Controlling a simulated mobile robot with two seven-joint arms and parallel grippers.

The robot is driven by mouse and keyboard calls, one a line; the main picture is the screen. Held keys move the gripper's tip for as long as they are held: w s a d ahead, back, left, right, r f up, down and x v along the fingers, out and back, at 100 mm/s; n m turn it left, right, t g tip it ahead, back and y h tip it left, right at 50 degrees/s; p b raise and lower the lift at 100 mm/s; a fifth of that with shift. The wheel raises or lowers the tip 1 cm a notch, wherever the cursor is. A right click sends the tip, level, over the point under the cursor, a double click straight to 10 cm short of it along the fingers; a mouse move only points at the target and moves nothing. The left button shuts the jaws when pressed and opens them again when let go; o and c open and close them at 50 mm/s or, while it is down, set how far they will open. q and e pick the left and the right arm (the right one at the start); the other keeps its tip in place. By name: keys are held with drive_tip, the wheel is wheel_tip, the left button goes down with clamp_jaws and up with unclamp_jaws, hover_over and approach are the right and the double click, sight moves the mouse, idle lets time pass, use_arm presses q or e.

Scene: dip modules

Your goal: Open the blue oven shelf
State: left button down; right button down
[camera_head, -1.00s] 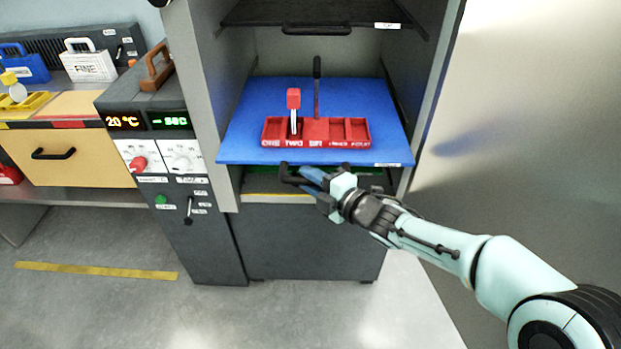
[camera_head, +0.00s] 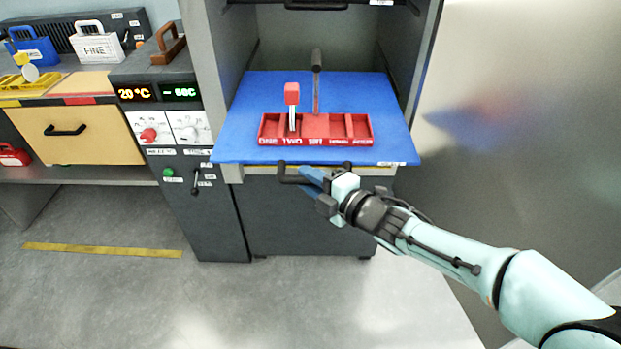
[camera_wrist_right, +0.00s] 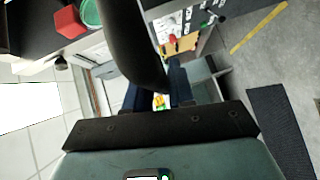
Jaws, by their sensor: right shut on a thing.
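The blue oven shelf (camera_head: 250,115) sticks out of the front of the open grey oven cabinet. A red tray (camera_head: 270,142) stands on it, with a red-handled tool (camera_head: 292,94) and a dark-handled tool (camera_head: 316,62) upright in it. A black handle (camera_head: 284,178) hangs under the shelf's front edge. My right gripper (camera_head: 312,180) is shut on this handle; its blue fingers cover part of the bar. In the right wrist view the fingers show only partly, behind a dark curved bar. My left gripper is not in view.
The silver oven door (camera_head: 530,90) stands open on the right. A control panel with displays and knobs (camera_head: 150,135) is left of the shelf. A bench with a wooden drawer (camera_head: 75,135) is farther left.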

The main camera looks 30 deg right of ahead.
idle(0.3)
drive_tip(key=c, duration=1.1)
unclamp_jaws()
drive_tip(key=shift+o, duration=0.2)
drive_tip(key=shift+s, duration=0.1)
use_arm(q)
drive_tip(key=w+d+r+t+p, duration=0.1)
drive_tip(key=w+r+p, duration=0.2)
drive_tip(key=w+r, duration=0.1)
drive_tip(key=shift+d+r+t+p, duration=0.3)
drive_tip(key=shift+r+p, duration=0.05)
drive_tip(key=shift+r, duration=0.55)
use_arm(e)
drive_tip(key=v, duration=1.3)
drive_tip(key=shift+s, duration=0.15)
